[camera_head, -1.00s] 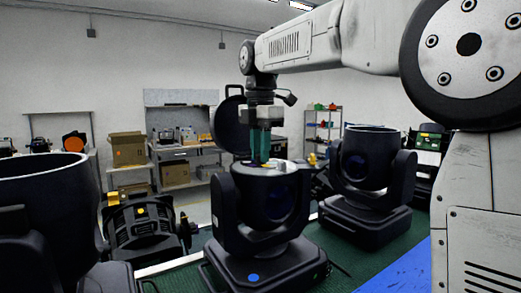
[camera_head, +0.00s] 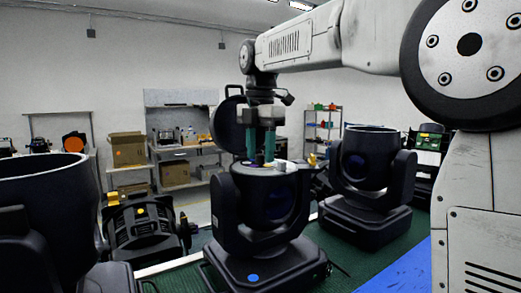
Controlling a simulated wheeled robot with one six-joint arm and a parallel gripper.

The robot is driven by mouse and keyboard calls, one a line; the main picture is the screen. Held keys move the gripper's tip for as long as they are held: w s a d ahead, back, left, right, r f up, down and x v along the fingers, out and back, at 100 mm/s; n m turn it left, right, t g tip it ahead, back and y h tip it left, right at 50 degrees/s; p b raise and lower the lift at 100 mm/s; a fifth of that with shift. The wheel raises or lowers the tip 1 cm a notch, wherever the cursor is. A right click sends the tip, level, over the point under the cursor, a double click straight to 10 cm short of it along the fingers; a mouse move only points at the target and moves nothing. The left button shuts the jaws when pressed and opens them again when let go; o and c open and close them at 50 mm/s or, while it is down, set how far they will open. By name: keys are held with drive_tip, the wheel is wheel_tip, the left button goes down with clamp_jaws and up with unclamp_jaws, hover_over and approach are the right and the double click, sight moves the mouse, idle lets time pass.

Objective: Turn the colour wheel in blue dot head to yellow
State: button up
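The blue dot head (camera_head: 266,208) is a black moving-head light standing upright on the green bench. A blue dot (camera_head: 253,278) marks the front of its base. Its top is open, and a pale disc, which looks like the colour wheel (camera_head: 283,166), shows at the rim. Which colour is selected cannot be read. My gripper (camera_head: 260,158) points down over the open top with its two green fingers spread apart. A small dark post shows between the fingertips. The fingertips are at the level of the wheel, and whether they touch anything cannot be told.
Another open black head (camera_head: 366,160) stands close on the right, and a large one (camera_head: 45,190) on the left. A black fixture with a yellow part (camera_head: 141,228) lies between. A round black cover (camera_head: 228,124) stands behind my gripper. The green bench (camera_head: 185,281) is clear in front.

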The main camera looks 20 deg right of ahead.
wheel_tip(320, 180, up, 8)
drive_tip(key=shift+f, duration=0.15)
idle(0.5)
idle(0.3)
